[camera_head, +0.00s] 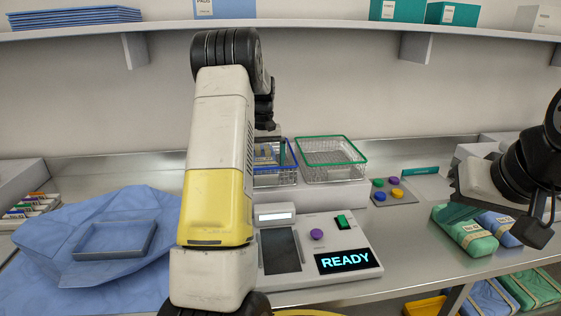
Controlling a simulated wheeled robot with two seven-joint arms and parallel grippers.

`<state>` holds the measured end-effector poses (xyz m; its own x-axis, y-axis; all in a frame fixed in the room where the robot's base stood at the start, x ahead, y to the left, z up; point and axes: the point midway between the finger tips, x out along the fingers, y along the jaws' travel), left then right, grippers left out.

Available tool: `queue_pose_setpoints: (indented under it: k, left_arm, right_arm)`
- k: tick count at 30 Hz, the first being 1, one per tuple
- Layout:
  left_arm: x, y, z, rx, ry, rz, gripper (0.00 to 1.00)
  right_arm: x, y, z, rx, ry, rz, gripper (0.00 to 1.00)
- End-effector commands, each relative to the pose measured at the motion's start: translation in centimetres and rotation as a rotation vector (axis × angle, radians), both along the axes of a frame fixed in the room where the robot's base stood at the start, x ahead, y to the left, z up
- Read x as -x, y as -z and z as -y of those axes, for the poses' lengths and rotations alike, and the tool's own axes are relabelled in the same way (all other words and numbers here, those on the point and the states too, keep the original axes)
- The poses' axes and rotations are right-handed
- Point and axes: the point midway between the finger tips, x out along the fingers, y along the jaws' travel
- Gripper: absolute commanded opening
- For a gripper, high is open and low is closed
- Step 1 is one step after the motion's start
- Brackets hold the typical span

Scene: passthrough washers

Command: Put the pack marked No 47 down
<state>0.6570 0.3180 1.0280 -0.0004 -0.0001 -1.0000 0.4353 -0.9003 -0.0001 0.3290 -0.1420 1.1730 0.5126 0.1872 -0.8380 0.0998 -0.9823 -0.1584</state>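A green wrapped pack (474,238) with a pale label lies on the steel counter at the right. A blue wrapped pack (507,236) lies beside it. The label numbers are too small to read, so I cannot tell which is No 47. My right gripper (459,205) is just above the green pack's left end, overlapping it in view. Its fingers are partly hidden, and I cannot tell whether it grips the pack. My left arm rises through the middle of the picture; the dark part near its top (265,106) is mostly hidden, and its fingers do not show clearly.
A console (345,238) reading READY stands at the centre. A green-rimmed wire basket (333,158) and a blue-rimmed one (275,178) sit behind it. A button pad (408,196) lies right of them. Blue cloth (60,240) with a tray frame (90,252) covers the left. More packs (530,287) lie below.

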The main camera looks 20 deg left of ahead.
Motion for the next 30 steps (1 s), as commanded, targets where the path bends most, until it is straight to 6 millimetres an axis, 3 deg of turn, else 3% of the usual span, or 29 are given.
queue_pose_setpoints:
  k: [5,15,23,26,30]
  left_arm:
    - [-0.1,-2.2,0.0,-0.001,0.001,0.004,1.00]
    - [-0.1,-9.3,0.0,-0.001,0.000,0.004,1.00]
    - [0.1,-12.1,0.1,0.001,0.003,0.005,1.00]
    - [1.0,-13.4,0.8,0.008,0.018,0.026,1.00]
    - [4.2,-16.3,3.0,0.029,0.072,0.096,1.00]
  right_arm:
    - [0.0,0.0,0.0,0.000,0.000,0.000,0.00]
    - [0.0,0.0,0.0,0.000,0.000,0.000,0.00]
    - [0.0,0.0,0.0,0.000,0.000,0.000,0.00]
    - [0.0,0.0,0.0,0.000,0.000,0.000,0.00]
    - [0.0,0.0,0.0,0.000,0.000,0.000,0.00]
